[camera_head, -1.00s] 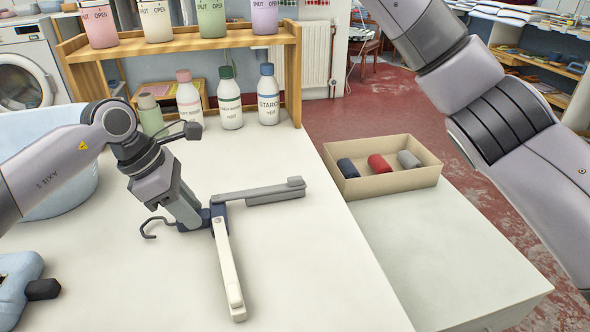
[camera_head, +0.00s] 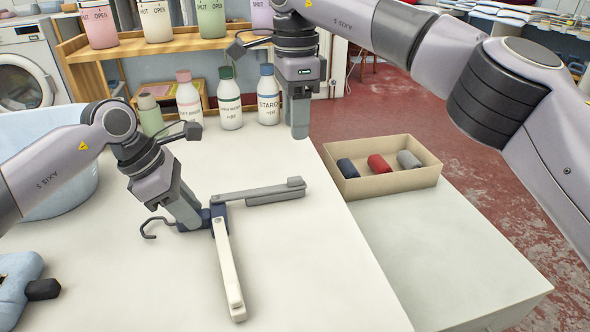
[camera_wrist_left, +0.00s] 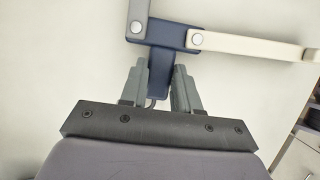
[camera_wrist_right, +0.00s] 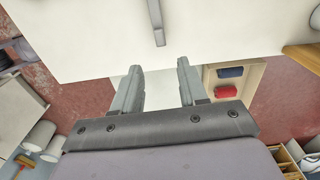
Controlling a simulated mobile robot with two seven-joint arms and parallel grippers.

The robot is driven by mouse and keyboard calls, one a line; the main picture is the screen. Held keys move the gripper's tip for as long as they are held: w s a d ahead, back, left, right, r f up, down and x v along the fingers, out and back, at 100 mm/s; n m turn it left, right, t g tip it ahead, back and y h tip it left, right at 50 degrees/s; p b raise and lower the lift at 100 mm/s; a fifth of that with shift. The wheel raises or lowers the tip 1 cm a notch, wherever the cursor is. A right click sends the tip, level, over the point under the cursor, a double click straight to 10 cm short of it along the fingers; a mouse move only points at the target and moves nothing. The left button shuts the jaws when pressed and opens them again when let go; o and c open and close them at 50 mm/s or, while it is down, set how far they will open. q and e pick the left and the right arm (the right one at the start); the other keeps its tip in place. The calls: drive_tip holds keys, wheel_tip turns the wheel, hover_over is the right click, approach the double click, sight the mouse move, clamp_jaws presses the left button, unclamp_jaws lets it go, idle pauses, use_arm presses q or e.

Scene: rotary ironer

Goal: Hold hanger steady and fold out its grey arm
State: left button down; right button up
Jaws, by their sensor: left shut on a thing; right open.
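The folding hanger lies on the white table, with a dark blue centre (camera_head: 212,215), a hook (camera_head: 150,228), a grey arm (camera_head: 262,192) pointing right and a cream arm (camera_head: 228,268) pointing toward me. The two arms stand at roughly a right angle. My left gripper (camera_head: 190,222) is shut on the hanger's blue centre, which shows between its fingers in the left wrist view (camera_wrist_left: 158,72). My right gripper (camera_head: 300,130) is open and empty, raised above the table's far right edge, beyond the grey arm. In the right wrist view the grey arm's end (camera_wrist_right: 158,30) lies ahead of the open fingers (camera_wrist_right: 160,75).
A cardboard box (camera_head: 395,184) with rolled cloths stands on the lower table at right. Bottles (camera_head: 268,95) stand at the back below a wooden shelf (camera_head: 180,42). A pale blue basin (camera_head: 60,185) is at left. The table's front right is clear.

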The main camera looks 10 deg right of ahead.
sight(295, 178)
wheel_tip(295, 178, down, 11)
drive_tip(key=shift+f, duration=0.15)
idle(0.4)
clamp_jaws()
